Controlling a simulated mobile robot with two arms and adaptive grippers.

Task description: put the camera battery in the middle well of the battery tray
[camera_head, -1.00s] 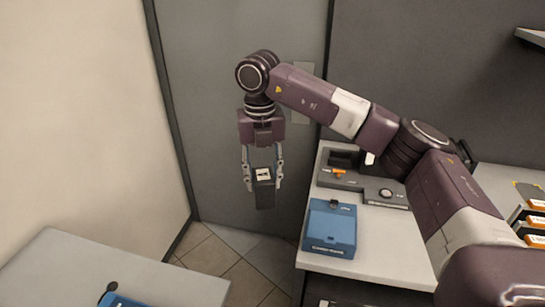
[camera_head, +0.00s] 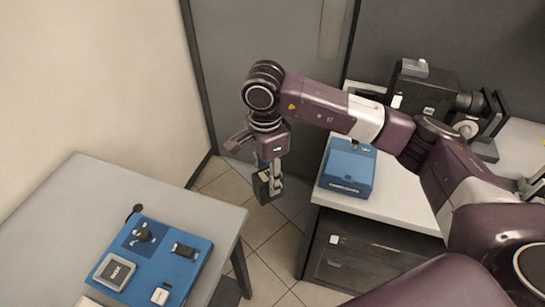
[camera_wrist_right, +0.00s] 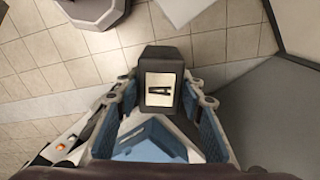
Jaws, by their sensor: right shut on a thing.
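The camera battery (camera_head: 262,188) is a small dark block. My right gripper (camera_head: 272,178) is shut on it and holds it in the air over the floor, in the gap between the two tables. In the right wrist view the battery (camera_wrist_right: 162,112), with a pale label on its end, sits between the two fingers (camera_wrist_right: 166,100). I cannot make out a battery tray with wells for certain in either view. My left gripper is not in view.
A pale bench (camera_head: 385,200) at right holds a blue box (camera_head: 348,167) and a dark camera (camera_head: 425,95). Tiled floor (camera_head: 262,225) lies between them.

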